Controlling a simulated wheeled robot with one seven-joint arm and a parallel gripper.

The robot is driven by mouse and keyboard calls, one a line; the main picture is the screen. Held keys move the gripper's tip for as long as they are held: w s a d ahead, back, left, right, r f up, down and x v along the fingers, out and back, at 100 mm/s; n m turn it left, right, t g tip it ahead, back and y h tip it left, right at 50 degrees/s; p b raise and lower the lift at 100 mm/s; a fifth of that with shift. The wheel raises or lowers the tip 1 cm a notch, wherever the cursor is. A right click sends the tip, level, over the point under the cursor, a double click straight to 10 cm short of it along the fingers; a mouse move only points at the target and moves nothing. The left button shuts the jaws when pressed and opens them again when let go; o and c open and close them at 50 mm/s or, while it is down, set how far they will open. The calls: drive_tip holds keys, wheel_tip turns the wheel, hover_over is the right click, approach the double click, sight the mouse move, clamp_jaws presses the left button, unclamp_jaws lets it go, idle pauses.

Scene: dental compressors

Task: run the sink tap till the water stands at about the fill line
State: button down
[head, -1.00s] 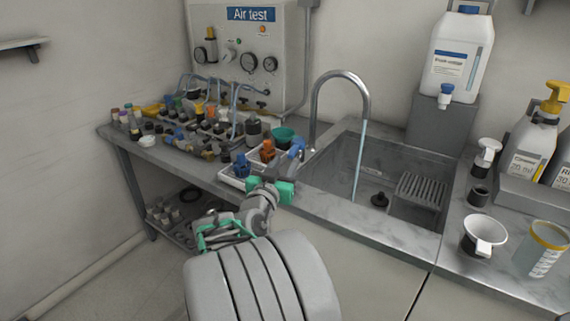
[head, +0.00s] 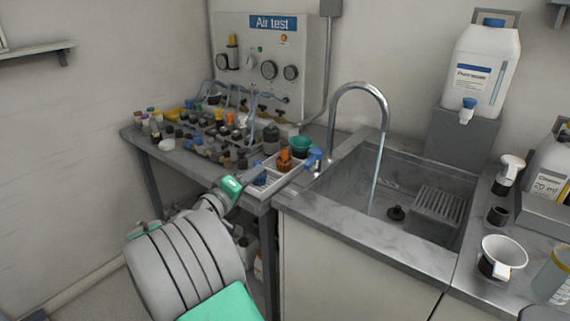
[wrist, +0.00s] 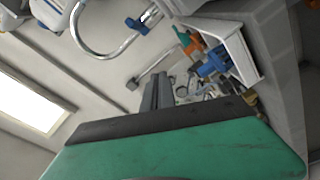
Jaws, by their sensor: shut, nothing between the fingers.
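The grey gooseneck tap (head: 334,112) stands at the sink's back left corner, with a blue lever (head: 313,157) at its base. A thin stream of water (head: 377,172) runs from its spout into the metal sink (head: 345,188). A black plug-like piece (head: 396,213) shows on the sink floor; I cannot make out a fill line or the water's depth. My gripper (head: 238,180) is shut and empty, left of the lever and apart from it, near the bench front.
A white tray (head: 262,190) with blue and orange parts lies between my gripper and the tap. Many small fittings crowd the left bench below the air test panel (head: 285,50). A ribbed block (head: 437,212) sits in the sink. A white cup (head: 503,255) stands at right.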

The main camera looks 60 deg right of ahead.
drive_tip(key=s+n+g, duration=0.1)
drive_tip(key=s+n, duration=0.1)
drive_tip(key=n, duration=0.3)
approach(313, 157)
drive_tip(key=w+d, duration=0.4)
drive_tip(key=w, duration=0.2)
drive_tip(key=s, duration=0.3)
drive_tip(key=shift+s+d+g+y, duration=0.15)
drive_tip(key=shift+d+g+y, duration=0.15)
drive_tip(key=shift+d, duration=0.1)
drive_tip(key=shift+s+b, duration=0.3)
drive_tip(key=shift+s, duration=0.25)
